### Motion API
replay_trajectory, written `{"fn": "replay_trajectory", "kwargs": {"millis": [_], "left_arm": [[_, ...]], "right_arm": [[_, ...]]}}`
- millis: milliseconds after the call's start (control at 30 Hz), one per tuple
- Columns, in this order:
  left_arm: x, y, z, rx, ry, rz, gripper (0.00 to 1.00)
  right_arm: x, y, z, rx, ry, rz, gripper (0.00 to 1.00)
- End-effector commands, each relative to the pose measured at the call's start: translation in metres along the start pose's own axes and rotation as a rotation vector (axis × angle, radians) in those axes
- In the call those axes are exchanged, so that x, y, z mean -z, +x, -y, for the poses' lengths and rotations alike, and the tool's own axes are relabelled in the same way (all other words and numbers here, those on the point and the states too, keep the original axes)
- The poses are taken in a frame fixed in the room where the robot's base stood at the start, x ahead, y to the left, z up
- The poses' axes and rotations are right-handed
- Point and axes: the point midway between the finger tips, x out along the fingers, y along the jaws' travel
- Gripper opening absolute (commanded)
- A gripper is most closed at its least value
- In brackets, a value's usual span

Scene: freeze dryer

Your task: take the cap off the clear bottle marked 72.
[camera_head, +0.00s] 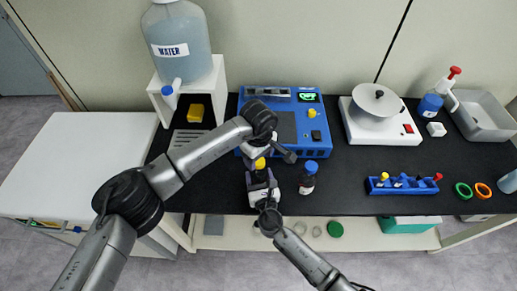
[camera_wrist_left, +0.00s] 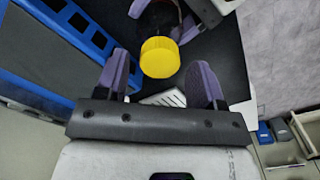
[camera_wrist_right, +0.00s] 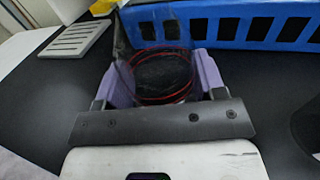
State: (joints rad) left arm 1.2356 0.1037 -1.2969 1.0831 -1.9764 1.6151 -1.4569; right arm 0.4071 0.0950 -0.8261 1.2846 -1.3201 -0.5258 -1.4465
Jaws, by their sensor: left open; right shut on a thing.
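A clear bottle (camera_wrist_right: 165,72) stands between the purple fingers of my right gripper (camera_wrist_right: 160,82), which is shut on its body. Thin red lines show on the bottle; no number is readable. Its yellow cap (camera_head: 260,163) is on top in the head view. In the left wrist view the yellow cap (camera_wrist_left: 160,57) lies just beyond and between the fingertips of my left gripper (camera_wrist_left: 162,75). The left gripper is open, with gaps on both sides of the cap. Its arm hides part of the bottle in the head view.
A bottle with a blue cap (camera_head: 311,167) stands close to the right of the held bottle. A blue device (camera_head: 318,140) is behind. A blue rack (camera_head: 408,188) with several small coloured-top items is farther right. Black bench is clear between them.

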Motion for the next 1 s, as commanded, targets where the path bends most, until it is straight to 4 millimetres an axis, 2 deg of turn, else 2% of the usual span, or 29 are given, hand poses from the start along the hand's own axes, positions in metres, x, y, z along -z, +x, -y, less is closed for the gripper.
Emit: {"fn": "replay_trajectory", "kwargs": {"millis": [200, 533, 1000], "left_arm": [[0.000, 0.014, 0.000, -0.001, -0.001, 0.001, 0.62], [0.000, 0.015, 0.000, -0.001, -0.001, 0.000, 0.62], [0.000, 0.015, 0.000, -0.001, -0.001, 0.000, 0.18]], "right_arm": [[0.000, 0.000, 0.000, 0.000, 0.000, 0.000, 0.00], [0.000, 0.000, 0.000, 0.000, 0.000, 0.000, 0.00], [0.000, 0.000, 0.000, 0.000, 0.000, 0.000, 0.00]]}}
